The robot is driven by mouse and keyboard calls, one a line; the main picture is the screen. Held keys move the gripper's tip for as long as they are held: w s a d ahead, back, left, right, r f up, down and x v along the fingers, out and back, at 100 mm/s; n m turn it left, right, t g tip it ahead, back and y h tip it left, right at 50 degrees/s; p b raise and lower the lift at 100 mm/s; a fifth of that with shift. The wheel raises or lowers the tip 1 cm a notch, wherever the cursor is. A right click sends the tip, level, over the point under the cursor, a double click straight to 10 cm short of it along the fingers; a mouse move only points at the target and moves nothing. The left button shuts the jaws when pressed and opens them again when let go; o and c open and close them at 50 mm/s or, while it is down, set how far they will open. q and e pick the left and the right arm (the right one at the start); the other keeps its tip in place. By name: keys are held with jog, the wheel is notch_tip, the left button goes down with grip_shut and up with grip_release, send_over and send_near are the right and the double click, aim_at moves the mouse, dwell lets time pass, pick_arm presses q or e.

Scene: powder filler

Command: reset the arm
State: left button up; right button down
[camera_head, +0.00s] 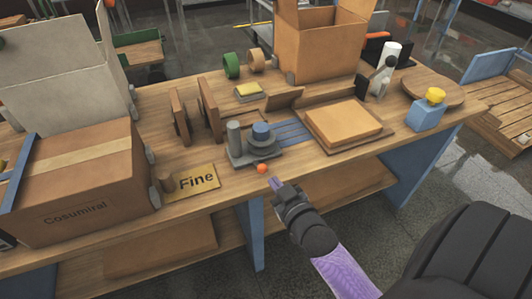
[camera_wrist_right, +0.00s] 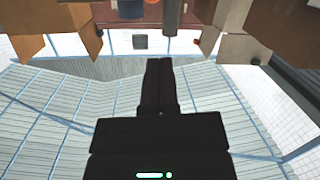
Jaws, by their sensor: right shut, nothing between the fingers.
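My right gripper (camera_head: 274,184) comes in from the lower right of the head view, at the front edge of the wooden table. Its fingers are shut with nothing between them. Its tip is just below a small orange-red ball or knob (camera_head: 262,168) at the front of a grey device (camera_head: 250,150) with a blue-topped part. I cannot tell whether the tip touches the table edge. In the right wrist view the dark shut fingers (camera_wrist_right: 160,75) point up the picture, with the floor behind them. My left gripper is not in view.
A flat box (camera_head: 343,122) lies right of the device, with a blue block (camera_head: 428,113) farther right. An open carton (camera_head: 322,45) stands at the back. Floor is clear before the table.

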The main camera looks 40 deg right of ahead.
jog(key=s+a+f+g+y, duration=0.1)
jog(key=s+a+f+g, duration=0.25)
jog(key=s+f, duration=0.55)
jog(key=s+a+f+g+y, duration=0.1)
jog(key=s+a+f+g, duration=0.3)
jog(key=f, duration=0.9)
jog(key=s+f+n+g, duration=0.1)
jog(key=s+f+g, duration=0.3)
jog(key=s, duration=0.6)
jog(key=s+f+n+g, duration=0.1)
jog(key=s+f+g, duration=0.2)
jog(key=s, duration=0.7)
jog(key=shift+s+f+g, duration=0.35)
jog(key=shift+g, duration=0.2)
